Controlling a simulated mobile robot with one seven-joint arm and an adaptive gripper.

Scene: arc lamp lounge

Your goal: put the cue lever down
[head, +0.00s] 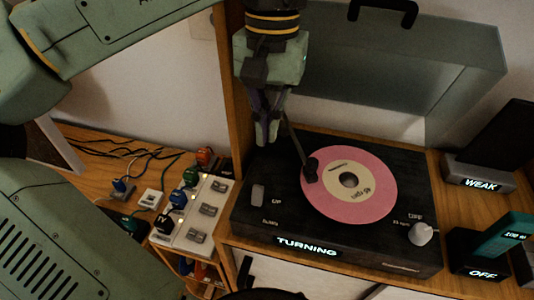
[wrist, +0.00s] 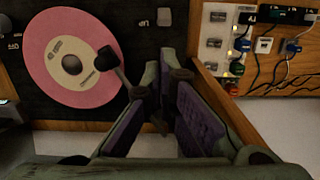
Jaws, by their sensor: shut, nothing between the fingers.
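The turntable (head: 240,222) is a black deck with a pink record (head: 372,207) on it. Its front display reads TURNING. The cue lever (head: 258,194) is a small pale grey tab at the deck's left front, beside a label reading UP. It also shows at the top of the wrist view (wrist: 164,17). The tonearm (head: 298,145) reaches over the record, its dark head (head: 310,170) at the record's left edge; whether it touches cannot be told. My gripper (head: 267,142) is shut and empty above the deck's back left, behind and apart from the lever. It fills the wrist view's middle (wrist: 168,78).
A raised translucent lid (head: 400,70) stands behind the deck. A wooden post (head: 233,90) rises close to my gripper's left. A power strip (head: 195,215) with several plugs lies left. A pale knob (head: 420,234) sits at the deck's right front. Boxes reading WEAK (head: 480,182) and OFF (head: 480,272) stand right.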

